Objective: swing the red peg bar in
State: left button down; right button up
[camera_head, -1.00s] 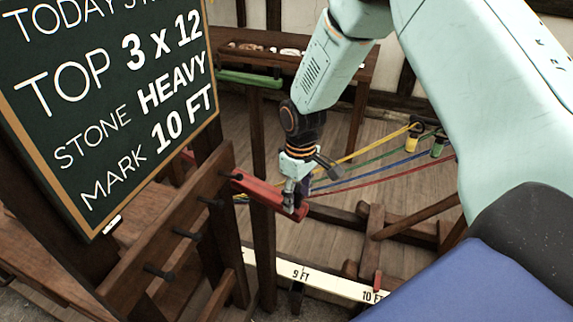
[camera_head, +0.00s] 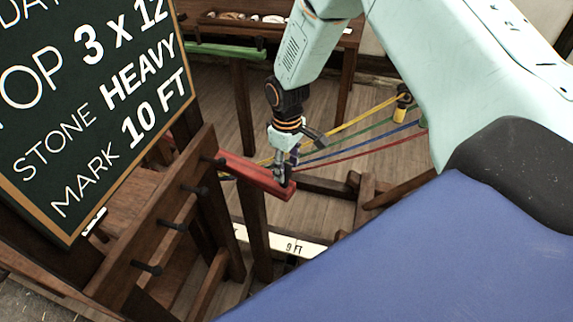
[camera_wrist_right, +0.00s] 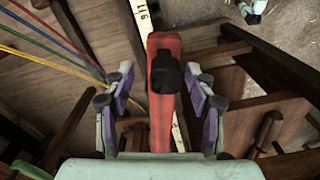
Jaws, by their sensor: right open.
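The red peg bar (camera_head: 258,176) juts out from the wooden post at the left of the head view, reaching right and toward the strands. My right gripper (camera_head: 284,170) is at the bar's free end. In the right wrist view the bar (camera_wrist_right: 163,120) runs between the open fingers of the right gripper (camera_wrist_right: 161,100), with a gap on each side. A dark peg (camera_wrist_right: 166,72) stands on the bar near its end. My left gripper is not in view.
A wooden rack with dark pegs (camera_head: 173,225) and a chalkboard (camera_head: 90,100) stand at left. Yellow, green, blue and red strands (camera_head: 360,138) stretch behind the gripper. A green bar (camera_head: 220,51) is farther back. A white measuring strip (camera_head: 285,245) lies below.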

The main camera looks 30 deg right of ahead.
jog(key=shift+a, duration=0.75)
jog(key=shift+d+f, duration=0.3)
jog(key=shift+d, duration=0.35)
jog(key=c, duration=0.4)
jog(key=shift+w+a+r, duration=0.1)
jog(key=shift+a+r, duration=0.1)
jog(key=shift+a, duration=0.25)
jog(key=c, duration=0.4)
jog(key=shift+c, duration=0.9)
jog(key=shift+d, duration=0.25)
grip_shut()
